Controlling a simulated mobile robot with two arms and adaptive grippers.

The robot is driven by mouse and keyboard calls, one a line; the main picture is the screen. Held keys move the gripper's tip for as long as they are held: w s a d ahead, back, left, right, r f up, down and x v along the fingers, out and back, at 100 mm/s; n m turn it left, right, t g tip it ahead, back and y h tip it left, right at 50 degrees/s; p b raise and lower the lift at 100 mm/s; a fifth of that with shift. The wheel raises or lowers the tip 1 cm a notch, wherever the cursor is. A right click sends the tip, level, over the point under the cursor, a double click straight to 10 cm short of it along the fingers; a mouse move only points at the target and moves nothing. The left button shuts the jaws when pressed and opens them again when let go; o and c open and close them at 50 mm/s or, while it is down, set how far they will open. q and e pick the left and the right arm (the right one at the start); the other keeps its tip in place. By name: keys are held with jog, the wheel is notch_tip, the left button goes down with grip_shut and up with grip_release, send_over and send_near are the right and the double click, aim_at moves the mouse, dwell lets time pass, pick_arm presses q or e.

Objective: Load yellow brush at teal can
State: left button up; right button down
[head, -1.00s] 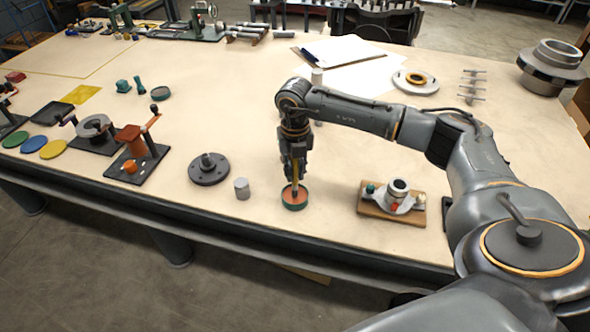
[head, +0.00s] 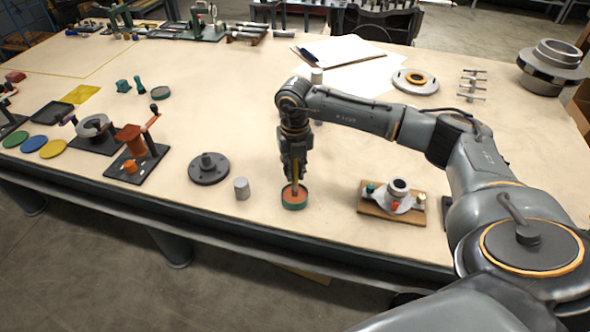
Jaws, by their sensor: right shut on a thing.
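The fingers hide most of the handle. My left gripper is not in view.
A small grey cylinder (head: 242,188) and a dark flanged disc (head: 209,168) stand left of the can. A wooden board with a grey casing (head: 396,194) lies to its right. The table (head: 230,120) behind is mostly clear.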

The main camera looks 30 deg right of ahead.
jog(key=shift+r+p, duration=2.35)
jog(key=shift+r, duration=1.15)
